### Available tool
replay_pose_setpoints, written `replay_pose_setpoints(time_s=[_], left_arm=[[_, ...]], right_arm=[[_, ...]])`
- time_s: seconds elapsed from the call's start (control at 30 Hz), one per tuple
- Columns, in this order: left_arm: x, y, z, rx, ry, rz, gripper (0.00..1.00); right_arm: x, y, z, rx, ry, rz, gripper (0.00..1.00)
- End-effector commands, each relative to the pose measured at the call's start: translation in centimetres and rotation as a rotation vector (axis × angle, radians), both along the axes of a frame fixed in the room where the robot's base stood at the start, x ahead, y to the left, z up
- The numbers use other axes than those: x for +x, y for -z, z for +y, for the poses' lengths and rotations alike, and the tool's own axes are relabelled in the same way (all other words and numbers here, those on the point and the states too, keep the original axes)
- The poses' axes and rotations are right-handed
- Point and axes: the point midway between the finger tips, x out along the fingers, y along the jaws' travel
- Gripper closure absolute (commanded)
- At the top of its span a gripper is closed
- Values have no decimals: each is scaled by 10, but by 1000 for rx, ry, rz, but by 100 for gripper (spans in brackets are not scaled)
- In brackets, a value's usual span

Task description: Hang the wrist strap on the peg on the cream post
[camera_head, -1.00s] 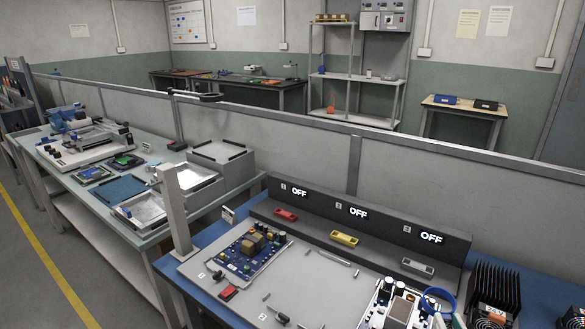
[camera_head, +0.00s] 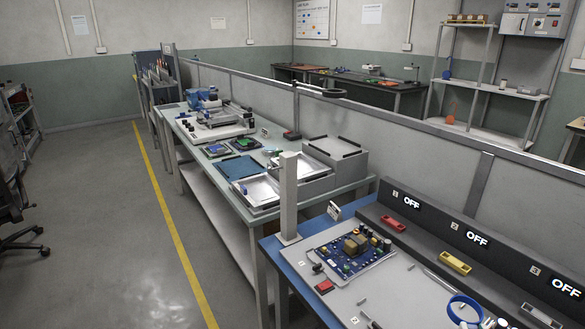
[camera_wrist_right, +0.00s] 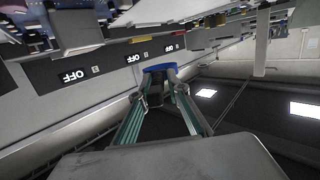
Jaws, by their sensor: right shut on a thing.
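The blue wrist strap (camera_head: 466,309) is a ring at the bottom right of the head view, above the grey work mat. My right gripper is shut on it; only a little of the gripper shows there. In the right wrist view the strap (camera_wrist_right: 160,68) is a blue band across the fingertips of my right gripper (camera_wrist_right: 160,82). The cream post (camera_head: 289,196) stands upright at the blue bench's left corner, left of and apart from the strap. My left gripper is not in view.
A blue circuit board (camera_head: 350,248) and a red block (camera_head: 324,287) lie on the grey mat (camera_head: 395,282) between post and strap. A dark console (camera_head: 420,224) with "OFF" displays runs along the back. A small label stand (camera_head: 335,211) is right of the post.

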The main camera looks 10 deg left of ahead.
Motion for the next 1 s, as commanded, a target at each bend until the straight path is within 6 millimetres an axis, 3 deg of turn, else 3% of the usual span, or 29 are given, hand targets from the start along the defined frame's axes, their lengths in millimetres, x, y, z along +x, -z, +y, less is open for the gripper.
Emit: replay_pose_setpoints(time_s=[0.27, 0.47, 0.73, 0.83, 1.0], left_arm=[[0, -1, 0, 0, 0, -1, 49], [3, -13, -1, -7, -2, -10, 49], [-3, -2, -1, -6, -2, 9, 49], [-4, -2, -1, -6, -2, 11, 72], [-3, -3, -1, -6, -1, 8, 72]], right_arm=[[0, -1, 0, 0, 0, -1, 100], [0, -12, 0, 1, -1, -3, 100], [0, -9, 0, 1, 0, 0, 100], [0, -9, 0, 1, 0, 0, 100], [0, -9, 0, 1, 0, -1, 100]])
